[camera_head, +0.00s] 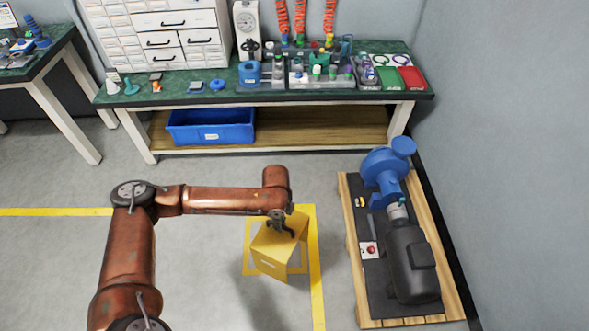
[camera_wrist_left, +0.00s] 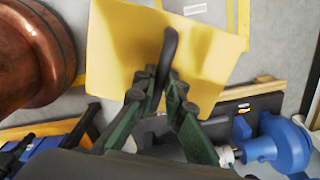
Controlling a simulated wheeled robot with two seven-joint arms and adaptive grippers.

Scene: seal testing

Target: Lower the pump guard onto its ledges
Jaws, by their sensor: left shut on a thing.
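The pump guard (camera_head: 270,258) is a yellow bent-sheet cover. It hangs in my left gripper (camera_head: 281,224), left of the pump skid and over a yellow-marked floor square. Its shadow on the floor suggests it is raised. In the left wrist view, the guard (camera_wrist_left: 120,45) fills the upper middle, and my left gripper (camera_wrist_left: 168,85) is shut on its dark handle (camera_wrist_left: 167,55). The blue pump (camera_head: 382,170) and dark motor (camera_head: 410,262) stand on the skid, with the coupling (camera_head: 397,210) uncovered between them. The ledges are too small to make out. My right gripper is out of view.
The skid rests on a wooden pallet (camera_head: 352,270) close to the right wall (camera_head: 500,150). A green-topped workbench (camera_head: 220,96) with parts and a blue bin (camera_head: 210,126) stands behind. Clear floor lies between guard and pallet.

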